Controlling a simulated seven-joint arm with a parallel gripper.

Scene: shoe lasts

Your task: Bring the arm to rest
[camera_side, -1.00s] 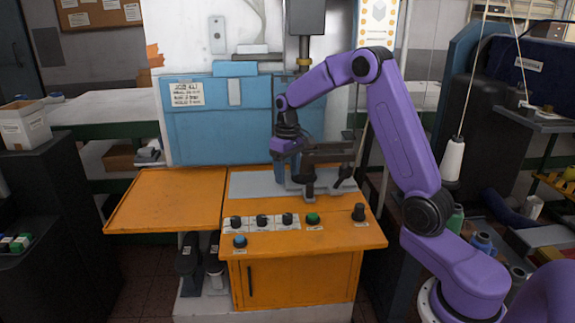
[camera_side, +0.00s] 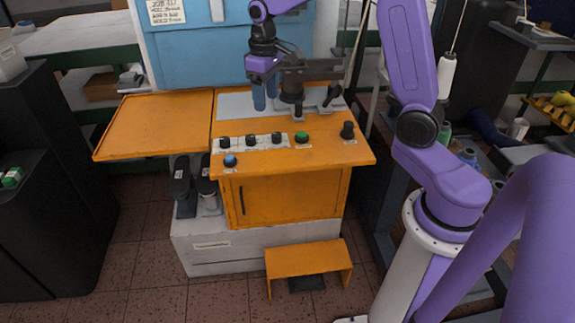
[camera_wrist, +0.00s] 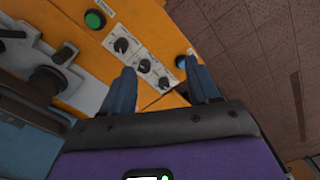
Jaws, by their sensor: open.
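My gripper (camera_side: 265,104) hangs from the purple arm above the grey plate of the orange machine bench (camera_side: 270,160), beside the dark clamp fixture (camera_side: 293,88). Its blue fingers point down. In the wrist view the two fingers of my gripper (camera_wrist: 161,64) stand wide apart with nothing between them. Beyond them lie the orange panel and its black knobs (camera_wrist: 144,66). No shoe last can be made out in my gripper.
An orange side table (camera_side: 155,122) adjoins the bench at left. A green button (camera_side: 302,137) and several knobs line the front. An orange step (camera_side: 308,260) stands on the tiled floor. A black cabinet (camera_side: 50,200) is at far left, and thread spools are at right.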

